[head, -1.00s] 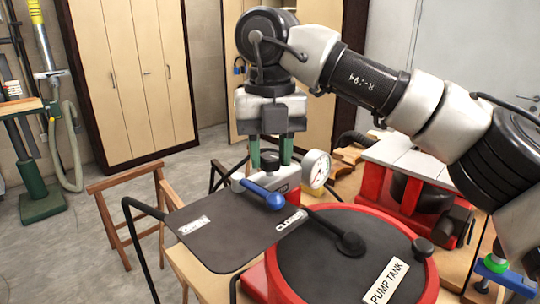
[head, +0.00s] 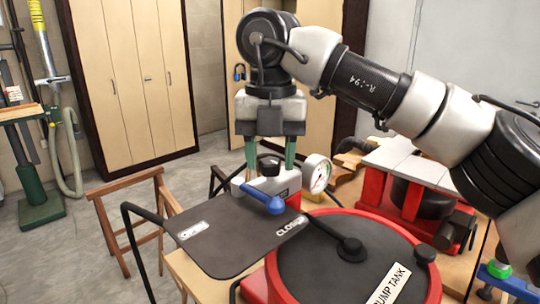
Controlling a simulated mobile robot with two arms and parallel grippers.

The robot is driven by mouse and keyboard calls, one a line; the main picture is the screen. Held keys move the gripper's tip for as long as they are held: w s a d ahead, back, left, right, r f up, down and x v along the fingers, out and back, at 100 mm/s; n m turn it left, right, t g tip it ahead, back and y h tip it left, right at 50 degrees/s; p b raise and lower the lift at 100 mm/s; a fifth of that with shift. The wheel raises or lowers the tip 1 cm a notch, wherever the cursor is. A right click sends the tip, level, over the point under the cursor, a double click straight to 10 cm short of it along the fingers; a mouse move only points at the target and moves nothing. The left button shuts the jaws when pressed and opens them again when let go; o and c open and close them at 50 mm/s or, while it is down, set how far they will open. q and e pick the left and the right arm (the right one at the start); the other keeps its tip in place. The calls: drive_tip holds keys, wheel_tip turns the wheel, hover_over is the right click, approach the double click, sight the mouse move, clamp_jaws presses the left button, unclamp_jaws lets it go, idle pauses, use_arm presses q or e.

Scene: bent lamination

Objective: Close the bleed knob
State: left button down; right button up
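A black round knob (head: 269,164), which I take to be the bleed knob, sits on top of a light grey valve block (head: 271,185) with a red part. No label on the knob is legible, and I cannot tell how far it is turned. My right gripper (head: 270,161) points down over it. Its two green fingers stand apart, one on each side of the knob, with a visible gap to it. The gripper is open. A blue lever (head: 263,200) in front of the block points toward the plate's "CLOSED" label (head: 290,226). My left gripper is not in view.
A white dial gauge (head: 317,173) stands just right of the knob, close to the right finger. A dark plate (head: 228,243) lies in front, beside the red-rimmed pump tank (head: 310,265). A red machine (head: 405,190) stands at the right.

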sight(270, 160)
drive_tip(key=shift+o, duration=1.1)
drive_tip(key=shift+f, duration=0.1)
wheel_tip(270, 160, up, 11)
drive_tip(key=p, duration=0.2)
drive_tip(key=shift+f, duration=0.1)
